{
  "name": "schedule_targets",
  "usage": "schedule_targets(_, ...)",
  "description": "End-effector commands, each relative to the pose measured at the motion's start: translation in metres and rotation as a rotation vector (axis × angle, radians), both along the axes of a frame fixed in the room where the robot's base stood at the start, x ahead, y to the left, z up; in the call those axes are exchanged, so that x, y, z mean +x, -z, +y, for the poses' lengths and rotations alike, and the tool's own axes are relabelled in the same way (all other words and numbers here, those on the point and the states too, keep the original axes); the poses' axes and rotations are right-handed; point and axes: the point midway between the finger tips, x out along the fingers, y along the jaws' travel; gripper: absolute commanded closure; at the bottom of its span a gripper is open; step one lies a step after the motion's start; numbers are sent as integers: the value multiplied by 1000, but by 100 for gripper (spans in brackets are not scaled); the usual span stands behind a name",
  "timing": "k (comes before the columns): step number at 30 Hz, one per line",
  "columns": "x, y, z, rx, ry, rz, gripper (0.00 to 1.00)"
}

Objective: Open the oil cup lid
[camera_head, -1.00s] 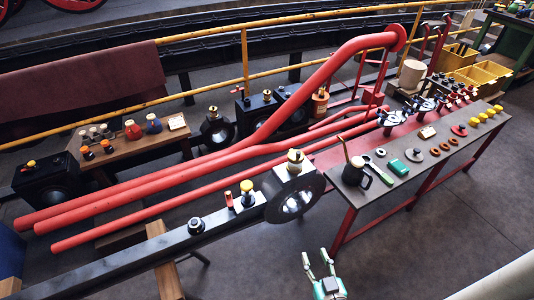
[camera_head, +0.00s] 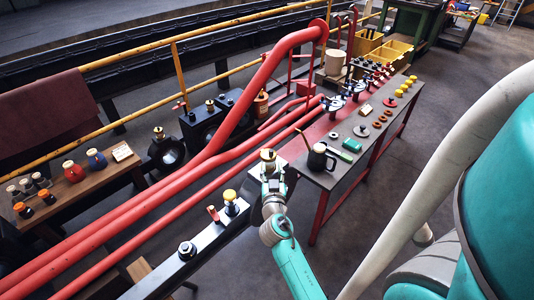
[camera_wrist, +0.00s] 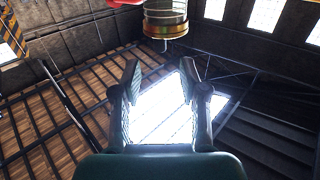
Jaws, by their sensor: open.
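A brass-topped cup (camera_head: 268,157), probably the oil cup, stands on the dark block at the end of the grey bar. Its lid looks shut, though its details are small. My gripper (camera_head: 273,186) is just below the cup in the head view, over the block's front; the gap in depth is unclear. In the wrist view my gripper (camera_wrist: 159,70) is open, with nothing between its fingers. A brass-banded cylinder (camera_wrist: 166,20) shows above the fingertips there; I cannot tell whether it is the cup.
A table (camera_head: 322,178) to the right holds a dark jug (camera_head: 317,158) and small parts.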

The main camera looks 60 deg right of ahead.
Motion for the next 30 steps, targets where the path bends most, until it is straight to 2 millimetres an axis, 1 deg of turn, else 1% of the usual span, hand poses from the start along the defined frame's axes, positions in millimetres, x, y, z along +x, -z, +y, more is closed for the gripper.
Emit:
schedule_targets(1, 5, -1, -9, -2, 2, -1, 57)
schedule_targets(6, 21, -1, -34, -1, 1, -2, 57)
schedule_targets(12, 36, -1, -59, -1, 0, 0, 57)
schedule_targets(18, 44, 0, -70, 0, -2, 0, 57)
schedule_targets(27, 45, 0, -72, -1, -2, 1, 57)
schedule_targets(28, 45, 0, -72, -1, -2, 1, 59)
schedule_targets(29, 45, 0, -72, -1, -2, 1, 67)
schedule_targets(30, 45, 0, -72, -1, -2, 1, 77)
